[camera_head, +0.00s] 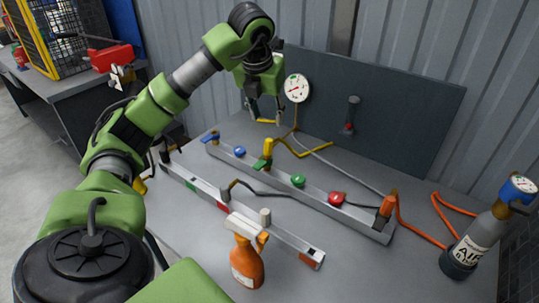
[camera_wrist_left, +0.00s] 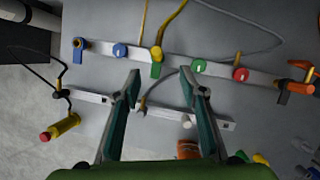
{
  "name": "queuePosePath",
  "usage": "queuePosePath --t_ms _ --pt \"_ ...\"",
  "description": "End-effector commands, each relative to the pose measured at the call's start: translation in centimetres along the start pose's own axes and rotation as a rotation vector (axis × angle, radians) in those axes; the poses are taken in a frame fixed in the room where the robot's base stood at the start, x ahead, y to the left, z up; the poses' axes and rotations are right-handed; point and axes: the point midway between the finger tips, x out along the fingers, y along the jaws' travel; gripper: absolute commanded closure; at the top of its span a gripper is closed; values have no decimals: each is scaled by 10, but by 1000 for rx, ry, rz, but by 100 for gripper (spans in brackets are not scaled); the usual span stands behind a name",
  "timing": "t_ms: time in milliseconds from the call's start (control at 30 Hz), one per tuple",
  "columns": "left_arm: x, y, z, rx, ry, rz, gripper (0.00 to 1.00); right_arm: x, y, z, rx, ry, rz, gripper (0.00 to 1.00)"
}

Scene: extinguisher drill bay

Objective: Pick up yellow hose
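The yellow hose (camera_head: 305,151) rises from a yellow fitting with a green lever (camera_head: 263,163) on the rear manifold rail and bends to the right. In the left wrist view the yellow hose (camera_wrist_left: 172,22) runs up from the fitting (camera_wrist_left: 156,56) toward the top edge. A short yellow length (camera_head: 268,121) also shows below my left gripper (camera_head: 265,110). My left gripper is open and empty, above the back of the bench; its two fingers stand wide apart in the wrist view (camera_wrist_left: 161,76). I cannot tell its exact height above the hose. My right gripper is not in view.
The rear rail (camera_head: 352,212) carries blue, green and red knobs. A front rail (camera_head: 290,240) lies parallel to it. An orange spray bottle (camera_head: 247,262), an air cylinder (camera_head: 478,243) with an orange hose (camera_head: 420,229), and a gauge (camera_head: 296,88) before a dark back panel (camera_head: 400,110) stand around.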

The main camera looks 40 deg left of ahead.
Motion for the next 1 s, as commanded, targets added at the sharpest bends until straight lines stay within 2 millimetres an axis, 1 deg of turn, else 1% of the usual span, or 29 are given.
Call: queuePosePath --t_ms 33,133,267,400,500,600,767,833,1000 --pt "10 0 -4 0 0 0 62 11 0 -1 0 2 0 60" --pt "15 -1 -5 0 0 0 62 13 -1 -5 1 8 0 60" --pt "31 0 -5 0 5 1 62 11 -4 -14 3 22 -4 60" --pt "60 0 -5 0 6 1 62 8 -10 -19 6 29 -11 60" --pt "77 0 -5 -1 4 0 62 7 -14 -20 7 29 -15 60" --pt "90 0 -4 -1 3 -1 62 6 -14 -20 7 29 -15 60" --pt "99 1 -4 0 1 0 62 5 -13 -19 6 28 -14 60" --pt "106 3 -4 -1 4 2 62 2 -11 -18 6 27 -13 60" --pt "132 8 -3 0 4 1 62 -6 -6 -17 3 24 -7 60"
